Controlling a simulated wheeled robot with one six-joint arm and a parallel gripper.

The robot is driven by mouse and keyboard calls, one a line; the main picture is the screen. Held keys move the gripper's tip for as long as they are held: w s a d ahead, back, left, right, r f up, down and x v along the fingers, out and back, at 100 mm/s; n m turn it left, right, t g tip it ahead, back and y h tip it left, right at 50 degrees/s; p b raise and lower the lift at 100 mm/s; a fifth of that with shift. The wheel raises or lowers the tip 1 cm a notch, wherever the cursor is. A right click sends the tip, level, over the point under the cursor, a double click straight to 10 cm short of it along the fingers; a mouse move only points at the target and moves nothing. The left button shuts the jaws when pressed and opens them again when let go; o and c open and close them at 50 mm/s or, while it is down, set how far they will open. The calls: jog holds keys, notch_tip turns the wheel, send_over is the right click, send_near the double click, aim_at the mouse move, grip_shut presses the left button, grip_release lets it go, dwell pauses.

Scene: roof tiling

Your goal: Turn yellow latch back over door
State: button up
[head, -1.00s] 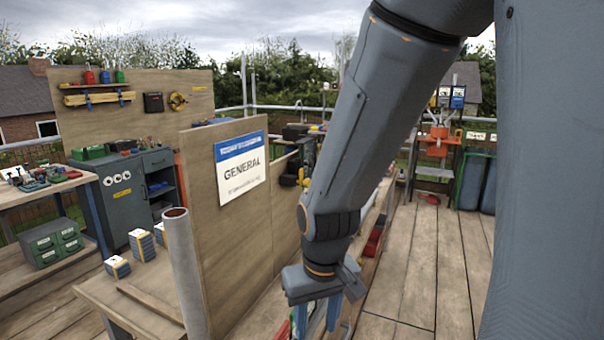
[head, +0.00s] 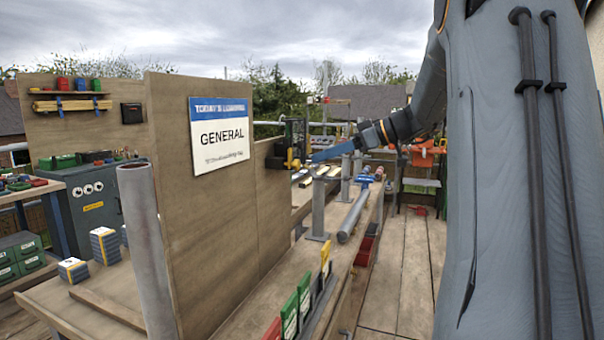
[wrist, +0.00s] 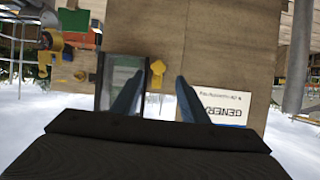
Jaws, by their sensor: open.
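The yellow latch (wrist: 157,72) is on the wooden board in the wrist view, beside the edge of a dark-framed door (wrist: 122,75) with a pale pane. The latch lies clear of the door, with its narrow end along the door's side. My gripper (wrist: 159,78) is open, its two blue fingers on either side of the latch in that view. I cannot tell whether they touch it. In the head view my gripper (head: 314,157) reaches left towards the dark-framed door unit (head: 295,138) at the board's far end. The latch is hard to make out there.
A GENERAL sign (head: 220,134) is on the wooden board (head: 190,220). A grey upright post (head: 318,208) and a grey tube (head: 353,216) are on the bench below my arm. Green, red and yellow holders (head: 304,290) stand nearer. The plank floor at right is clear.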

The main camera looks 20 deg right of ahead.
aim_at(299, 162)
jog(key=x, duration=0.3)
jog(key=p+x, duration=0.1)
jog(key=x, duration=0.3)
jog(key=shift+w+a+r, duration=0.15)
jog(key=shift+w, duration=0.2)
jog(key=c, duration=1)
